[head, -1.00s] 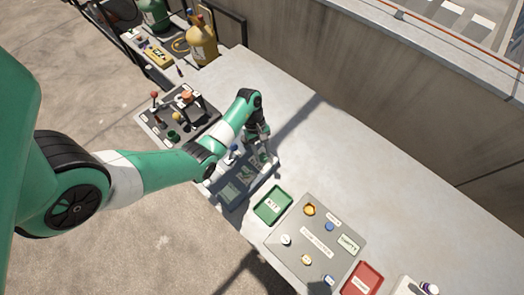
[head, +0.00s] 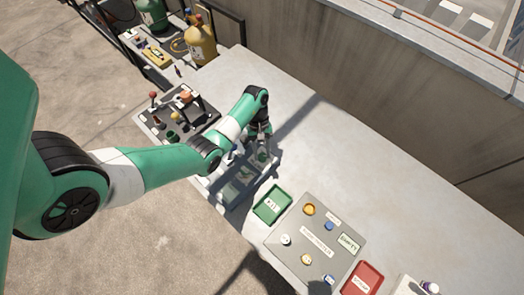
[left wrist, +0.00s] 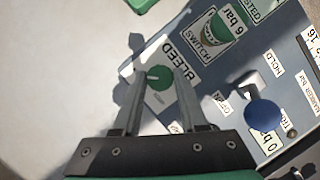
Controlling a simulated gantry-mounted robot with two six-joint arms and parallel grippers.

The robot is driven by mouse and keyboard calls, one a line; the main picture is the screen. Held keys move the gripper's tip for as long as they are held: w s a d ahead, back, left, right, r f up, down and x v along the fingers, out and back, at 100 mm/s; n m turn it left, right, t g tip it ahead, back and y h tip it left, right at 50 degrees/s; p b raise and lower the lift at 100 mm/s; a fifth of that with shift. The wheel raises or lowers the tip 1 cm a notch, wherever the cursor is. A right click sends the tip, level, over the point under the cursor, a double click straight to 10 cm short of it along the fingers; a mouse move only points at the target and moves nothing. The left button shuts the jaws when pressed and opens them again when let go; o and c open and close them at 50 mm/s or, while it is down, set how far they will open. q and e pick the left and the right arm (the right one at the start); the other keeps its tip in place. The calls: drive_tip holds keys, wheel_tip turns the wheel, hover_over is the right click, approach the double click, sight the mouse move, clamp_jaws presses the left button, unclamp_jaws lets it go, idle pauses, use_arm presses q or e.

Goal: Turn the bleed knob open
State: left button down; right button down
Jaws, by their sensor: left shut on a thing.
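The green bleed knob (left wrist: 159,78) is on a grey-blue panel (left wrist: 232,85) beside the printed word BLEED, in the left wrist view. It has a small pale mark on its face. My left gripper (left wrist: 160,72) has one finger on each side of the knob and is shut on it. In the head view my left gripper (head: 262,150) points down at the far right part of the panel (head: 228,193), and the arm hides part of the panel. My right gripper is not in view.
A blue knob (left wrist: 265,114) stands on the same panel near the labels OPEN and HOLD. A green tray (head: 271,204), a grey board (head: 320,240) with several small parts and a red tray (head: 362,279) lie to the right. The bench behind the gripper is clear.

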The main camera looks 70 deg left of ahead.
use_arm(q)
drive_tip(key=shift+c, duration=2.2)
unclamp_jaws()
drive_tip(key=p+v, duration=0.6)
drive_tip(key=v, duration=0.5)
drive_tip(key=shift+r, duration=0.3)
